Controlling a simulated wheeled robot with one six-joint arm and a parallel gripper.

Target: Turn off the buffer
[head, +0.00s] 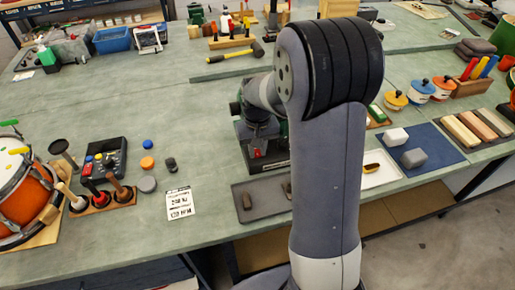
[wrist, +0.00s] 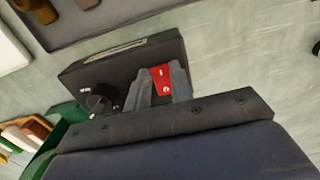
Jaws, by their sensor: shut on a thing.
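The buffer is a green bench machine (head: 240,131) on a black base; my arm hides much of it in the head view. In the wrist view its black base (wrist: 120,62) carries a round dark knob (wrist: 99,98) and a red switch piece (wrist: 162,80) with a small white mark. My gripper (wrist: 160,86) is at the front of the base, its grey fingers shut on the red switch piece. In the head view my gripper (head: 259,143) is low in front of the machine. Which position the switch is in I cannot tell.
A dark tray (head: 243,214) with brown blocks lies in front of the buffer. A white card (head: 180,203) lies to its left. A white tray (head: 382,174) and a blue mat (head: 436,157) lie to the right.

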